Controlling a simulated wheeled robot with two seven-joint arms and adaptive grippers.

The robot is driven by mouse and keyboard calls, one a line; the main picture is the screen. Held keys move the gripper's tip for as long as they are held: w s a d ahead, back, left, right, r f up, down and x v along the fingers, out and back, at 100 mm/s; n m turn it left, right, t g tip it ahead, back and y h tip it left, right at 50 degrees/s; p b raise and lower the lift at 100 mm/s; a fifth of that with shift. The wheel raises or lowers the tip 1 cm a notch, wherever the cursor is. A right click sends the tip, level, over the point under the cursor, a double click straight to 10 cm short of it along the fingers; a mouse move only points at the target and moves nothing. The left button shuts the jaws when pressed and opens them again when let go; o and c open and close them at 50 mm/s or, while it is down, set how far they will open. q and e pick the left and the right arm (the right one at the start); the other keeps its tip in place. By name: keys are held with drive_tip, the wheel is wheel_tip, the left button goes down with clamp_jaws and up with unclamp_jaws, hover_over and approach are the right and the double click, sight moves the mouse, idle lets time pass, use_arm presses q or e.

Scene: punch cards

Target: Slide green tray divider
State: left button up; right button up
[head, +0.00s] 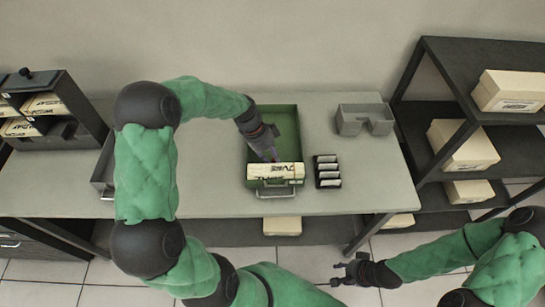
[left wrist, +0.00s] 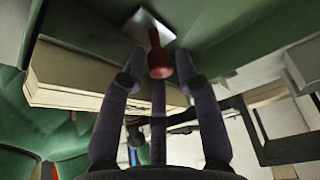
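The green tray (head: 287,117) stands on the grey table. A block of cream punch cards (head: 275,171) sits at its front end. The divider (left wrist: 150,28) shows in the left wrist view as a pale metal plate with a red knob (left wrist: 159,62). My left gripper (head: 270,153) reaches down into the tray just behind the cards. In the left wrist view its fingers (left wrist: 160,62) stand apart on either side of the knob, with slim gaps visible. In the head view my arm hides the divider. My right gripper (head: 339,273) is empty, with fingers spread, in front of the table.
A dark rack with pale cards (head: 327,171) stands right of the tray. A grey bin (head: 364,120) is at the back right. A dark shelf with boxes (head: 465,146) stands at the right, and a dark card cabinet (head: 62,112) at the left. The table between tray and bin is clear.

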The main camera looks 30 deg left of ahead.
use_arm(q)
drive_tip(key=shift+f, duration=0.1)
clamp_jaws()
drive_tip(key=shift+w, duration=0.1)
drive_tip(key=w+a, duration=0.1)
drive_tip(key=w, duration=0.1)
drive_tip(key=w+a+b, duration=0.1)
drive_tip(key=w, duration=0.1)
drive_tip(key=w+a+b, duration=0.1)
drive_tip(key=w+a, duration=0.1)
drive_tip(key=shift+w, duration=0.2)
drive_tip(key=w+a, duration=0.2)
drive_tip(key=w, duration=0.1)
drive_tip(key=shift+w+a+f, duration=0.1)
drive_tip(key=shift+w, duration=0.2)
drive_tip(key=shift+s, duration=0.2)
unclamp_jaws()
use_arm(e)
drive_tip(key=shift+w+a+f, duration=0.25)
drive_tip(key=shift+w+f, duration=0.15)
drive_tip(key=shift+f, duration=0.2)
drive_tip(key=shift+w+a+f, duration=0.25)
drive_tip(key=shift+w+f, duration=0.15)
drive_tip(key=shift+f, duration=0.2)
